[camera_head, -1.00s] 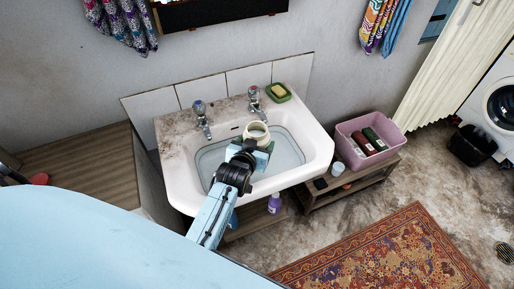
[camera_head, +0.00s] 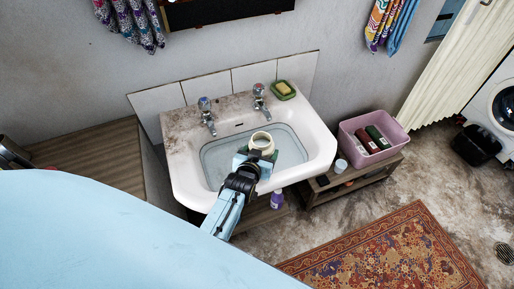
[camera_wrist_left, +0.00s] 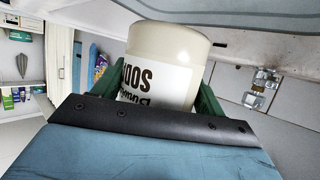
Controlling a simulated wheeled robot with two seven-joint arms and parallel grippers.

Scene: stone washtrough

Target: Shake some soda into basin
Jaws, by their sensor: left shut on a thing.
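The white basin (camera_head: 183,178) is fixed to the wall below two taps and holds clear, greyish water. My left gripper (camera_head: 258,157) has green fingers shut around a cream soda tub (camera_head: 262,137) over the middle of the basin. The tub's round end with a ring-like rim faces up towards the head camera. In the left wrist view the tub (camera_wrist_left: 165,60) sits between the green fingers (camera_wrist_left: 157,92), its black SODA lettering upside down in the picture. No powder can be seen falling. My right gripper is not in view.
Two taps (camera_head: 207,117) (camera_head: 260,98) stand at the basin's back, with a green soap dish (camera_head: 283,91) at its back right corner. A wooden counter (camera_head: 90,150) is on the left. A pink crate (camera_head: 352,127) with bottles stands on a low bench at right. A purple bottle (camera_head: 277,200) is below the basin.

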